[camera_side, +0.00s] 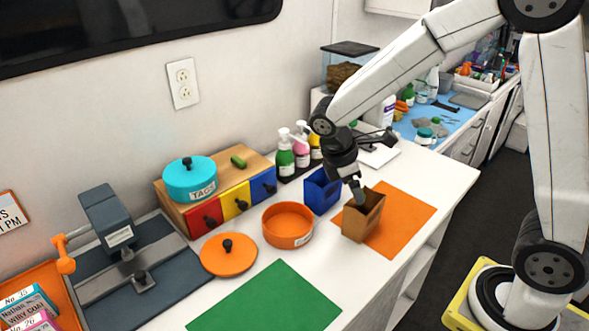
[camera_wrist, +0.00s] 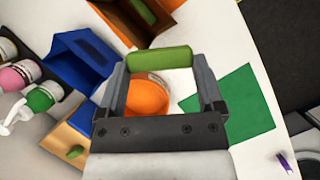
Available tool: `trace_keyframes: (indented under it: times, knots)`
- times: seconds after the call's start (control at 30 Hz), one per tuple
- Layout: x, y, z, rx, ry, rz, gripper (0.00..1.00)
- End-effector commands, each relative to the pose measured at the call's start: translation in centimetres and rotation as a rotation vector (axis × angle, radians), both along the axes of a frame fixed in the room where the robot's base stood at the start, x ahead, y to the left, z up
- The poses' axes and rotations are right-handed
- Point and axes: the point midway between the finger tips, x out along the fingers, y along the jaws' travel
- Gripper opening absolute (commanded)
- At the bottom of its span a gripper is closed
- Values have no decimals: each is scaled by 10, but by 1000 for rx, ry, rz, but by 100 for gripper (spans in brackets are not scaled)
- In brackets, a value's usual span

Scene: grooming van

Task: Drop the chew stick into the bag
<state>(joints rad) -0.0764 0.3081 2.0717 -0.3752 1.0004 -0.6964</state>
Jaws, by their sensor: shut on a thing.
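My gripper (camera_side: 357,194) points down at the brown paper bag (camera_side: 362,219) in the side view, its fingertips overlapping the bag's mouth. In the wrist view its fingers are shut on a green chew stick (camera_wrist: 160,60), held crosswise between the tips. The held stick is hidden in the side view. The brown bag (camera_wrist: 167,23) shows at the top of the wrist view, with another green piece (camera_wrist: 143,11) at its opening. Another green stick (camera_side: 238,161) lies on the wooden drawer box, also seen in the wrist view (camera_wrist: 76,152).
A blue bag (camera_side: 322,193) stands just left of the brown one, which is on an orange mat (camera_side: 408,216). An open orange tin (camera_side: 287,226), its lid (camera_side: 228,255) and pump bottles (camera_side: 301,143) are nearby. A green mat (camera_side: 265,303) lies clear in front.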

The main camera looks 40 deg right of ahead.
Motion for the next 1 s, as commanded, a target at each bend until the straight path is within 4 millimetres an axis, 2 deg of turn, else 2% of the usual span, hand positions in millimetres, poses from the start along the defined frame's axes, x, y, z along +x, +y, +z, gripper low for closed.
trace_keyframes:
  times: [0.2, 0.43, 0.63, 1.0]
  knots:
    - [7, -35, 13, 8, 2, -472, 32]
    - [11, -58, 25, 13, 21, -819, 32]
    - [12, -65, 29, 15, 31, -927, 32]
    - [12, -65, 25, 14, 33, -930, 32]
